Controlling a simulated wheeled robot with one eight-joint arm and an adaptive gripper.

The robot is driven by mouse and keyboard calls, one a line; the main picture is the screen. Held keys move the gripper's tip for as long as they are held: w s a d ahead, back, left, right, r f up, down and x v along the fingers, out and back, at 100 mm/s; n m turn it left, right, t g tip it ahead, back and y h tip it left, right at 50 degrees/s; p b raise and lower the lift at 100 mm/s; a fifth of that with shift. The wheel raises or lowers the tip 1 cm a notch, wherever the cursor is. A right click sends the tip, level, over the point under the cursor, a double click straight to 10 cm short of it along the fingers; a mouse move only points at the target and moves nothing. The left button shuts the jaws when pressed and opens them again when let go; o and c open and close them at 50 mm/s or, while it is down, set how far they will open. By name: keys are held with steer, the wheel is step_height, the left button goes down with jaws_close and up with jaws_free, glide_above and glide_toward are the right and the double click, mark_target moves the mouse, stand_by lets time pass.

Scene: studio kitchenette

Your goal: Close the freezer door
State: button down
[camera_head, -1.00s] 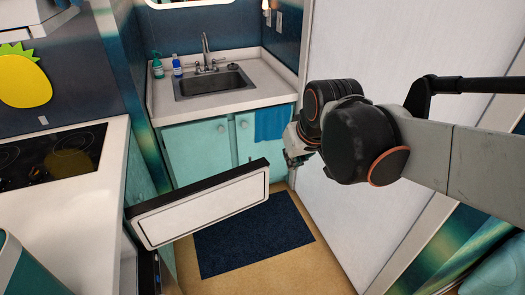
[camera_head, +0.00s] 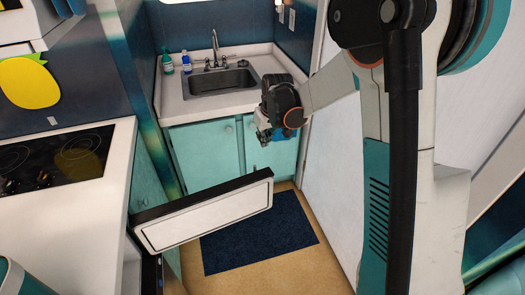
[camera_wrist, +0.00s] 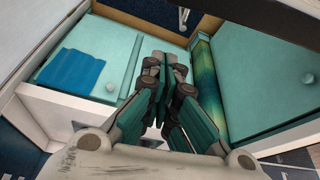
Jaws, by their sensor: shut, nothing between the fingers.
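The freezer door (camera_head: 205,218) is a white panel with a black top edge. It stands open, swung out over the floor from the low unit beside the left counter. My gripper (camera_head: 264,140) is in front of the teal sink cabinet, beyond the door's free end and above it in the picture. They look apart. The wrist view shows my gripper (camera_wrist: 165,62) with its fingers together and nothing between them. I cannot make out the freezer door for certain in the wrist view.
A sink (camera_head: 222,79) is set in the back counter, above teal cabinet doors (camera_head: 205,152). A dark blue mat (camera_head: 258,236) lies on the floor beyond the door. A cooktop (camera_head: 55,160) is on the left counter. A white wall (camera_head: 335,170) borders the right side.

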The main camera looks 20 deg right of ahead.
steer(key=d+b+x, duration=0.1)
steer(key=b+x, duration=0.3)
steer(key=x, duration=0.6)
steer(key=shift+s+a+b, duration=0.2)
steer(key=shift+s+b, duration=0.35)
steer(key=shift+s, duration=1.45)
